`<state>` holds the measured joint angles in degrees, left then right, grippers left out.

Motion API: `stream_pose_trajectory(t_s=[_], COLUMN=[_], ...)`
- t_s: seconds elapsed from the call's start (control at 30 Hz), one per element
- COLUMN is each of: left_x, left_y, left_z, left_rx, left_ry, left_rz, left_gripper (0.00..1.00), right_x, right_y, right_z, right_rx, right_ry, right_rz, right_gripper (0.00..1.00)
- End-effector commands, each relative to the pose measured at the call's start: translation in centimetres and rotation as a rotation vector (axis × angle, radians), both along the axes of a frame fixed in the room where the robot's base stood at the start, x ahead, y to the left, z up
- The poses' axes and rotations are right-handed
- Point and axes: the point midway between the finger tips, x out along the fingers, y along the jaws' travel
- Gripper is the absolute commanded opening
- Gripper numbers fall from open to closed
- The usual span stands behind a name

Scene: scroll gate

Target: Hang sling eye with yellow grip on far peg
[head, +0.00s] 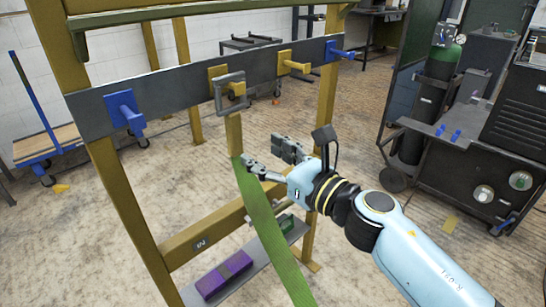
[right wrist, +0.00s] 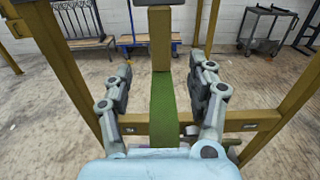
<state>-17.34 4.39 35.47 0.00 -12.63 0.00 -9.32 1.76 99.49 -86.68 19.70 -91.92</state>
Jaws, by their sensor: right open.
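The sling's grey eye (head: 230,104) hangs at the second peg from the left, a yellow peg (head: 217,76), and appears to be around it. The yellow grip (head: 234,133) hangs straight below the eye, and the green strap (head: 262,215) runs down from it. My right gripper (head: 270,156) is open, just below the grip and beside the strap. In the right wrist view, the grip (right wrist: 160,38) and strap (right wrist: 163,105) show between the spread fingers, with nothing clamped. My left gripper is not in view.
The grey rail (head: 170,88) also bears a blue peg (head: 124,110) at left, another yellow peg (head: 290,65) and a blue peg (head: 338,51) at right. A purple block (head: 224,275) lies on the low shelf. A cart with a gas cylinder (head: 437,65) stands at right.

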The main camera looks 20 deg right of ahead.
Motion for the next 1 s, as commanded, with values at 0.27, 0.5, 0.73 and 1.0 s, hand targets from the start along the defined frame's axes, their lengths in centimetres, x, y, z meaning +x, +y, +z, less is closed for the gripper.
stream_pose_trajectory(t_s=[0.27, 0.5, 0.73, 1.0], left_x=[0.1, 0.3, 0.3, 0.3], left_y=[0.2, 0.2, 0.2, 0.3], left_z=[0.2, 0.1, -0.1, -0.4], left_rx=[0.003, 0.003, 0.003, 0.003], left_ry=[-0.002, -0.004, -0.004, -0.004], left_rz=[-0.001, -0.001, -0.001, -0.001], left_gripper=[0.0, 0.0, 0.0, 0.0], right_x=[2.4, 4.4, 6.3, 8.2], right_y=[0.9, 1.6, 2.3, 3.0], right_z=[0.0, 0.0, 0.0, 0.0], right_rx=[0.003, 0.005, 0.005, 0.004], right_ry=[0.001, 0.001, 0.001, 0.001], right_rz=[0.0, 0.0, -0.001, -0.001], right_gripper=[0.58, 0.58, 0.58, 0.58])
